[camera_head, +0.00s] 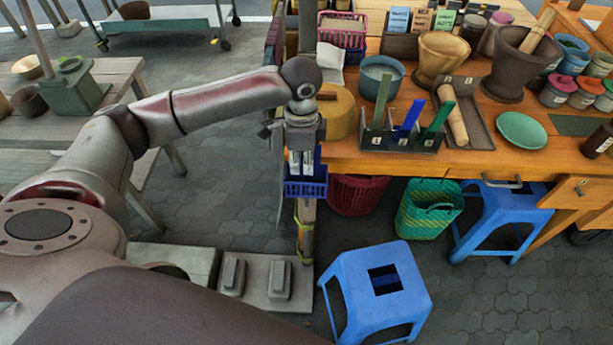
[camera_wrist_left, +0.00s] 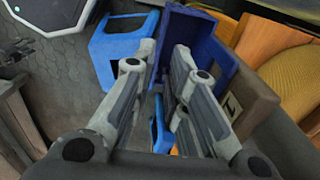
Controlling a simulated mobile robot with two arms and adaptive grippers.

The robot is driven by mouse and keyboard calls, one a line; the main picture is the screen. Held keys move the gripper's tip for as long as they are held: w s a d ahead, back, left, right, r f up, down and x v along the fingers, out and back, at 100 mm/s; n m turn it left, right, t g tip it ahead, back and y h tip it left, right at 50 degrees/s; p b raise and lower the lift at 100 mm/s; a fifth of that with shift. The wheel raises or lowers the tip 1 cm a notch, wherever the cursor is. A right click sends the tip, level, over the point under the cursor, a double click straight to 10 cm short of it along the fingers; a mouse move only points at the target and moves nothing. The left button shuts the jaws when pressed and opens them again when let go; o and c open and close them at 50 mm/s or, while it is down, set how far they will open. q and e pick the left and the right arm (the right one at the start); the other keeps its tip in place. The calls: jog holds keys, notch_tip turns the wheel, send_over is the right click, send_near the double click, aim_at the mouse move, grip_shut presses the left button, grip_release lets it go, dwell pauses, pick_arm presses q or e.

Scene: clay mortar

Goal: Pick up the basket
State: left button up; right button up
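A small blue basket (camera_head: 305,187) is at the left edge of the orange work table, by a post, below the table top. My left gripper (camera_head: 301,168) points down just above it. In the left wrist view the blue basket (camera_wrist_left: 205,42) is at the fingertips. The left gripper (camera_wrist_left: 166,50) has its fingers apart, with part of the blue wall showing between them; whether they touch it is unclear. Other baskets are a pink one (camera_head: 343,32) on the table, and a dark red one (camera_head: 357,194) and a green one (camera_head: 428,208) below it. My right gripper is not in view.
A blue stool (camera_head: 378,287) stands on the floor in front, another (camera_head: 502,215) under the table. Near the gripper are a yellow-brown round object (camera_head: 338,112) and a dark holder (camera_head: 400,142). Mortars and jars crowd the table.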

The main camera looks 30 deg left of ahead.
aim_at(305, 183)
pick_arm(q)
notch_tip(305, 183, down, 2)
jog(key=f, duration=0.3)
jog(key=f+p, duration=0.1)
jog(key=f, duration=0.1)
jog(key=shift+w+d, duration=0.2)
jog(key=shift+d, duration=0.1)
jog(key=shift+f, duration=0.25)
jog(key=shift+c, duration=0.5)
grip_shut()
jog(key=shift+r, duration=0.15)
